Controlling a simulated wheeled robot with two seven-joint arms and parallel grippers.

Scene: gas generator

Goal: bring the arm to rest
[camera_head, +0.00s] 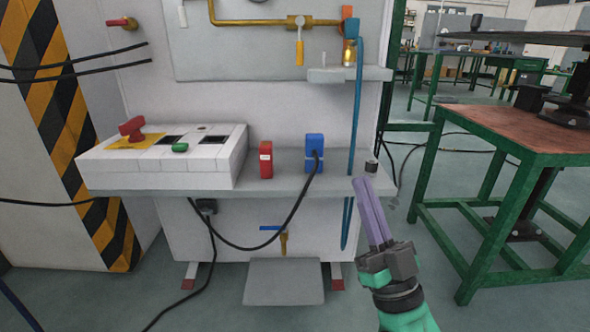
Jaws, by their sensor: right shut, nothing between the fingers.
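My right gripper (364,185) comes in from the bottom right on its green and black arm. Its two long purple fingers are shut together and empty, pointing up and a little left. It is in front of the right end of the generator's grey shelf (215,190) and stands apart from the blue block (314,147). A small dark cylinder (371,167) shows just above the fingertips; I cannot tell what it rests on. My left gripper is not in view.
The white control box (160,155) with a red switch (131,127) and a red block (266,160) stand on the shelf. Black cables hang below it. A green-framed table (560,135) stands at the right. A striped pillar (55,95) is at the left. Floor between generator and table is mostly clear.

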